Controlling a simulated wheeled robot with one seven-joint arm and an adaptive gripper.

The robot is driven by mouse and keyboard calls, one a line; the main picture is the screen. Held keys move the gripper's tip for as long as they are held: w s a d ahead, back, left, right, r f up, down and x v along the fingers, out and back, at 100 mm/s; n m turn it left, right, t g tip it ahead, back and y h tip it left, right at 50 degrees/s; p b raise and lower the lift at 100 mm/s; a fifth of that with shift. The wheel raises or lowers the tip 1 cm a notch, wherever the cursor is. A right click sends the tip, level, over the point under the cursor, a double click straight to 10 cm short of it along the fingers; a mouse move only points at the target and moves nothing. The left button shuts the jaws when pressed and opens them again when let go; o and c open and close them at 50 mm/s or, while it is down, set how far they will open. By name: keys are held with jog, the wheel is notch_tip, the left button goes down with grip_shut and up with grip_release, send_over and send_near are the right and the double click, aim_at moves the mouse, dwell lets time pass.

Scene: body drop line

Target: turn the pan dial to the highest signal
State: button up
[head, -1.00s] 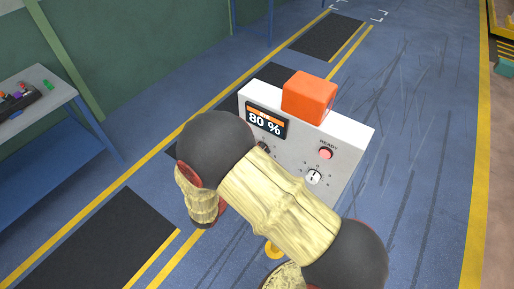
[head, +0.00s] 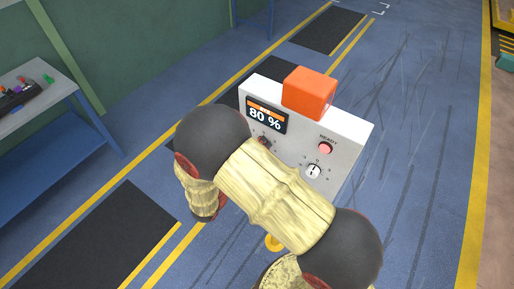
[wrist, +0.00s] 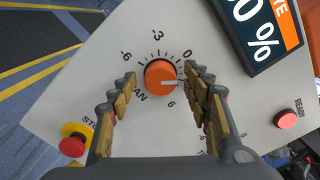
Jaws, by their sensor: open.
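The pan dial (wrist: 159,75) is an orange knob with a pale pointer line, on a white panel (wrist: 75,112). The pointer aims to the right in the wrist view, between the marks 0 and 6. My gripper (wrist: 161,72) is open, with one finger on each side of the dial and gaps showing between. How near the fingertips are to the panel I cannot tell. In the head view the display (head: 266,116) reads 80 %; it shows only partly in the wrist view (wrist: 258,28). My arm hides my gripper and part of the panel there.
A red stop button (wrist: 74,139) and a pink READY button (wrist: 286,119) sit on the panel. A second, pale dial (head: 313,171) is below READY. An orange box (head: 310,92) stands on top of the housing. A workbench (head: 35,98) is at the left.

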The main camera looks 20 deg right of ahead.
jog(key=v, duration=1.2)
dwell(0.6)
